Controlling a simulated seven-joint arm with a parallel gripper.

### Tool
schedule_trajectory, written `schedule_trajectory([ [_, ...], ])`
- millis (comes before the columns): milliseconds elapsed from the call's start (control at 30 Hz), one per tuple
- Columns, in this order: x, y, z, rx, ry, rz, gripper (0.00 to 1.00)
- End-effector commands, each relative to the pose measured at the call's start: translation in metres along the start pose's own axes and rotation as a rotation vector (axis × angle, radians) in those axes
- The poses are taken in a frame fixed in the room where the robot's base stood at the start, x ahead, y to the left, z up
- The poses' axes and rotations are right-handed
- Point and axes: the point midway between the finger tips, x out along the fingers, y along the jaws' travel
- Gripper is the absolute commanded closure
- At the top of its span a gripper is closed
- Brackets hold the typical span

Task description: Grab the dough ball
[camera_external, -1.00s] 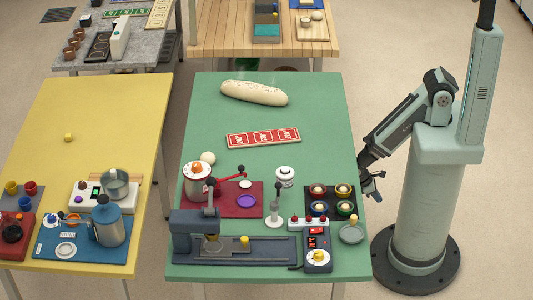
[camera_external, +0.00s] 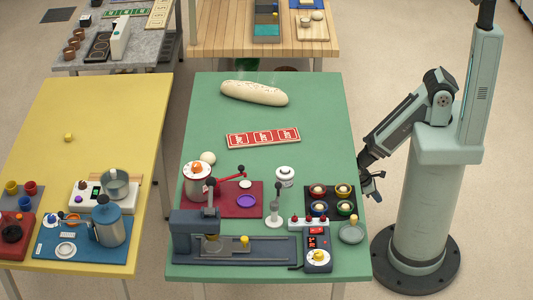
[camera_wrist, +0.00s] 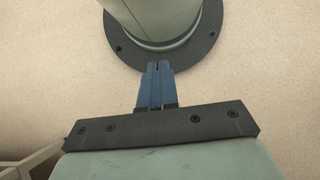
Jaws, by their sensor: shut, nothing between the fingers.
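A small pale ball (camera_external: 208,158), which looks like the dough ball, rests on the green table (camera_external: 220,130), just behind the white pot with an orange top (camera_external: 197,180). The pot hides part of its lower side. My gripper (camera_external: 376,197) hangs beside the table's right edge, well to the right of the ball. In the wrist view my gripper's blue fingers (camera_wrist: 158,68) are shut together with nothing between them, above the floor. The ball is not in the wrist view.
A long pale loaf (camera_external: 254,93) and a red panel (camera_external: 263,138) lie farther back on the green table. A dark tray of coloured cups (camera_external: 331,187), a white jar (camera_external: 285,176) and a dark press (camera_external: 195,235) crowd its front. The table's middle is mostly clear.

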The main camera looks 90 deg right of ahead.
Motion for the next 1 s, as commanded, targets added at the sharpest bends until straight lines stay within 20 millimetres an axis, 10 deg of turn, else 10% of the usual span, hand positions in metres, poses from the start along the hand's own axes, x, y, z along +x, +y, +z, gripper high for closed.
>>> schedule_trajectory([
  [1000, 0.0, 0.0, 0.0, 0.0, 0.0, 0.0, 0.1],
])
